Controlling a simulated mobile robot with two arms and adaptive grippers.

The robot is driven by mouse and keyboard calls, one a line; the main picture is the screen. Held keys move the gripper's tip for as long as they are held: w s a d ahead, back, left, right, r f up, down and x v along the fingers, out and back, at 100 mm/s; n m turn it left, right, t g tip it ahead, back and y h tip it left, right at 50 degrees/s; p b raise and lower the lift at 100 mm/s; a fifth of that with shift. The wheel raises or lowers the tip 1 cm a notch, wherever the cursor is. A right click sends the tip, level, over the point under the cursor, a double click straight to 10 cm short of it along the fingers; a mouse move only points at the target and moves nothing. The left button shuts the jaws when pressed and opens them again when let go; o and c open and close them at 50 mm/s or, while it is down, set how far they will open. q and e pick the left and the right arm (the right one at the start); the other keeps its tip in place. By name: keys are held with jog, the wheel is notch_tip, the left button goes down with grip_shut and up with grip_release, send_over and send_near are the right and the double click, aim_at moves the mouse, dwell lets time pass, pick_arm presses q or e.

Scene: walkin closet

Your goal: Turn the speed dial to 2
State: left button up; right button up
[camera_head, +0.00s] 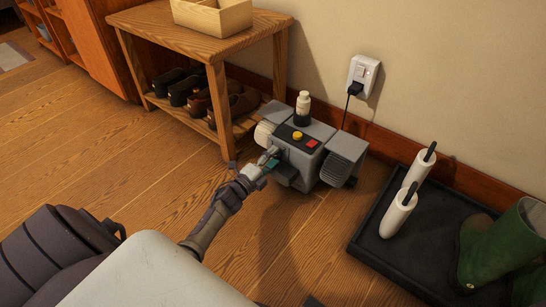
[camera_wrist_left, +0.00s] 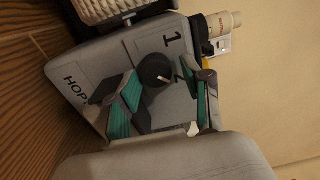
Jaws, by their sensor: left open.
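A grey shoe-polishing machine (camera_head: 318,160) with a bristly roller at each side stands on the floor by the wall. In the left wrist view its grey face (camera_wrist_left: 98,62) shows a round dark dial (camera_wrist_left: 153,69) with a short pale pointer mark. A black "1" (camera_wrist_left: 173,41) is printed beside the dial; other numbers are hidden or out of view. My left gripper (camera_head: 267,161) is at the machine's front. In the left wrist view my left gripper (camera_wrist_left: 165,85) is open, its green-padded fingers on either side of the dial; contact cannot be told. My right gripper is not in view.
A yellow button (camera_head: 297,135), a red switch (camera_head: 312,143) and a small bottle (camera_head: 303,103) are on the machine's top. A wooden shoe bench (camera_head: 220,56) stands to the left.

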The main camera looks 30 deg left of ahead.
pick_arm(q)
jog(key=s, duration=0.7)
jog(key=shift+s+a+f, duration=0.2)
jog(key=shift+s+f, duration=0.15)
